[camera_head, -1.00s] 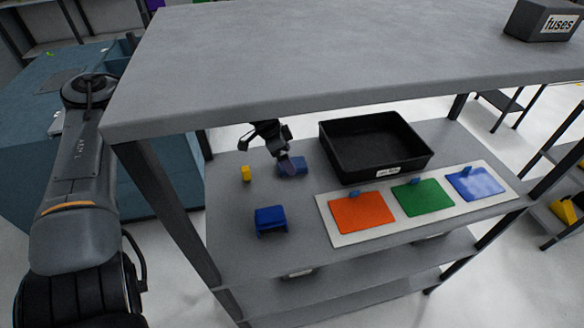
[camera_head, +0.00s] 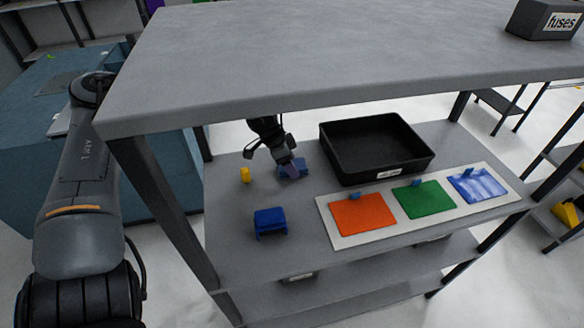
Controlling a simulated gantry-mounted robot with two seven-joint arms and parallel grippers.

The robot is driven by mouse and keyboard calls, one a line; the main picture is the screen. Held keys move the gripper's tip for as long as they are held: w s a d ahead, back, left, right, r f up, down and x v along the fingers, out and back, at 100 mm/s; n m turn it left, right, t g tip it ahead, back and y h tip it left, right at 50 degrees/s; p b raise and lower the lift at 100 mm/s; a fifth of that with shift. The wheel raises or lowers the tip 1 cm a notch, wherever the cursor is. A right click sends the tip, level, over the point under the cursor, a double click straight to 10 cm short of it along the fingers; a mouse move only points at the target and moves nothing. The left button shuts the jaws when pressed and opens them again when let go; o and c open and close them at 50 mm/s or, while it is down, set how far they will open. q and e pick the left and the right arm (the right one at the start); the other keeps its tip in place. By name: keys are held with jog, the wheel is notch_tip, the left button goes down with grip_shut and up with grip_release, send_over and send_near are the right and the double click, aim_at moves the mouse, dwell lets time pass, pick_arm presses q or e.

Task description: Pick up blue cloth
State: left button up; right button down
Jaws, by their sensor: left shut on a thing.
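A small blue cloth (camera_head: 301,165) lies on the middle shelf, left of the black tray. My left gripper (camera_head: 290,168) reaches down to it from under the top shelf. Its fingertips are shut on the cloth and cover part of it. The cloth appears to be at shelf level; I cannot tell whether it is lifted. My right gripper is not in view.
A black tray (camera_head: 420,158) stands right of the cloth. In front are orange (camera_head: 362,216), green (camera_head: 425,200) and blue (camera_head: 478,187) sheets on a white board. A yellow piece (camera_head: 245,175) and a blue holder (camera_head: 270,222) stand left. The top shelf (camera_head: 300,60) overhangs.

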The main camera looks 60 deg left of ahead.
aim_at(297, 166)
pick_arm(q)
jog(key=shift+c, duration=0.2)
jog(key=shift+r, duration=0.55)
jog(key=shift+s+d+r+p, duration=0.1)
jog(key=shift+d+r+p, duration=0.2)
jog(key=shift+r, duration=0.35)
jog(key=shift+s+d+r+p, duration=0.15)
jog(key=shift+r+p, duration=0.1)
jog(key=shift+r, duration=0.35)
jog(key=s+d, duration=0.1)
jog(key=d, duration=0.4)
jog(key=s+d, duration=0.2)
jog(key=d, duration=0.3)
jog(key=s+d, duration=0.1)
jog(key=d, duration=0.4)
jog(key=shift+s+f, duration=0.15)
jog(key=shift+s, duration=0.1)
jog(key=shift+s+d, duration=0.15)
jog(key=shift+d, duration=0.55)
jog(key=o, duration=0.4)
jog(key=c, duration=0.3)
